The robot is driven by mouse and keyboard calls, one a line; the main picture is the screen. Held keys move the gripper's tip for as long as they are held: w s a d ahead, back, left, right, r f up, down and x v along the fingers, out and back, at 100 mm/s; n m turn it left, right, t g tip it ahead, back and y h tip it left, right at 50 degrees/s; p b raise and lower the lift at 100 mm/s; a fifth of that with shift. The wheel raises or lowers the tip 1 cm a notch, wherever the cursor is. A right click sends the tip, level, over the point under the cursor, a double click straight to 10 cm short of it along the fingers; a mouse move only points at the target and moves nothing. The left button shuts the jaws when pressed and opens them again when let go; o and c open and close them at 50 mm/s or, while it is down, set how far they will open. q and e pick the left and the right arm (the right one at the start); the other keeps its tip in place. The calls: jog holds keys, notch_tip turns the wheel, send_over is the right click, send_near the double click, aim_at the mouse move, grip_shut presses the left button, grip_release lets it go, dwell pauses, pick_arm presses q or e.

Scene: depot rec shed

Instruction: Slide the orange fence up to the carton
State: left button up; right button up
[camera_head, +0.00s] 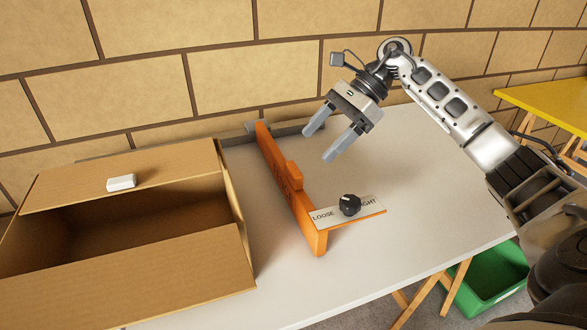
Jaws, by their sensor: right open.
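The orange fence (284,184) stands on the white table (400,235), running from the back edge toward the front. A block handle sticks out of its right side. At its near end a plate (330,217) marked LOOSE and, partly hidden, what looks like TIGHT carries a black knob (350,205). The open carton (234,215) stands to the left, with a gap of bare table between it and the fence. My right gripper (322,145) is open and empty, above the table and right of the fence's far part. My left gripper is not in view.
A small white block (121,182) lies on the carton's back flap. A grey rail (262,133) runs along the table's back edge by the wall. A green bin (490,279) and a yellow table (553,101) are at the right. The table right of the fence is clear.

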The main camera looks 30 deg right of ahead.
aim_at(294, 168)
jog(key=x, duration=0.8)
jog(key=shift+w+a+f, duration=0.1)
jog(key=shift+a+f, duration=0.15)
